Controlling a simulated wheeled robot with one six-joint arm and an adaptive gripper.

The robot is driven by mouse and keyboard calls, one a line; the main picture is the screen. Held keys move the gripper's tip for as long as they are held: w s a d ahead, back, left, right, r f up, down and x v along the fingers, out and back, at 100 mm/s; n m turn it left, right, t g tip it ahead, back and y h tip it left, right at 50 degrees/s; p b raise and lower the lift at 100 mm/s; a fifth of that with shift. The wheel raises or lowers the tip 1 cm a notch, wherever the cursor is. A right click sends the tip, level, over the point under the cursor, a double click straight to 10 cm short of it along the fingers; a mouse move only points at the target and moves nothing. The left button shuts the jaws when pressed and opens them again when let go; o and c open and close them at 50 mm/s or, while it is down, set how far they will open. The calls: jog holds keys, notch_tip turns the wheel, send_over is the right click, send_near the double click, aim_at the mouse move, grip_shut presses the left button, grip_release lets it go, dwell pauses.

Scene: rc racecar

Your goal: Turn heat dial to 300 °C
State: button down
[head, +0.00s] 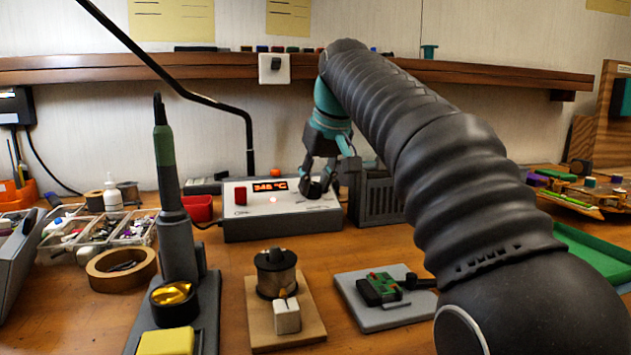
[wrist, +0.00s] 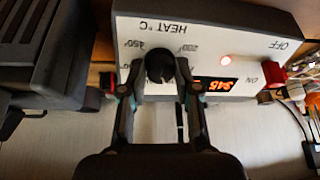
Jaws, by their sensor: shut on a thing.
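The white heat station (head: 282,222) stands on the bench below the shelf. Its orange display (head: 270,186) reads about 345 °C, though the last digit is blurred. My gripper (head: 318,186) reaches down onto the right part of the station's top. In the wrist view the panel is upside down, and my gripper (wrist: 160,85) is shut on the black heat dial (wrist: 159,66), one finger on each side. Printed numbers show beside the dial, but its pointer is hard to make out.
A red power switch (head: 240,196) is on the station's left. A dark grey slatted box (head: 376,200) stands close on its right. A soldering iron (head: 172,200) in its stand and a solder spool (head: 277,272) are in front.

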jog(key=c, duration=0.8)
grip_release()
jog(key=shift+v, duration=3.75)
